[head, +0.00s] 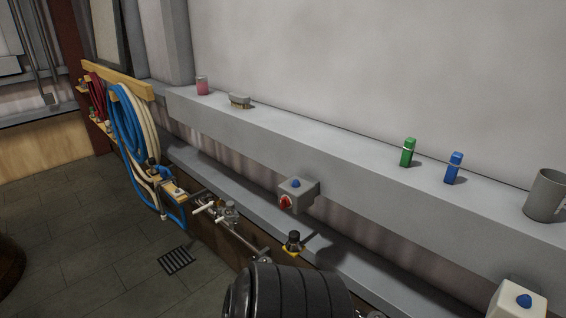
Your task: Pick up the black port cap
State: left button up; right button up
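A small black cap-like piece (293,238) sits upright on a yellow base on the lower ledge, just right of the picture's middle, below a grey box. It looks like the black port cap, but it is small and I cannot be sure. A similar dark piece (152,165) shows at the left, near the blue hose. Neither of my grippers shows in the head view.
A grey box with a blue button and red knob (297,194) juts from the wall. Metal valves and pipes (228,212) lie left. A black ribbed shape blocks the bottom centre.

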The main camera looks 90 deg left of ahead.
aim_at(294, 245)
jog(key=u, duration=2.65)
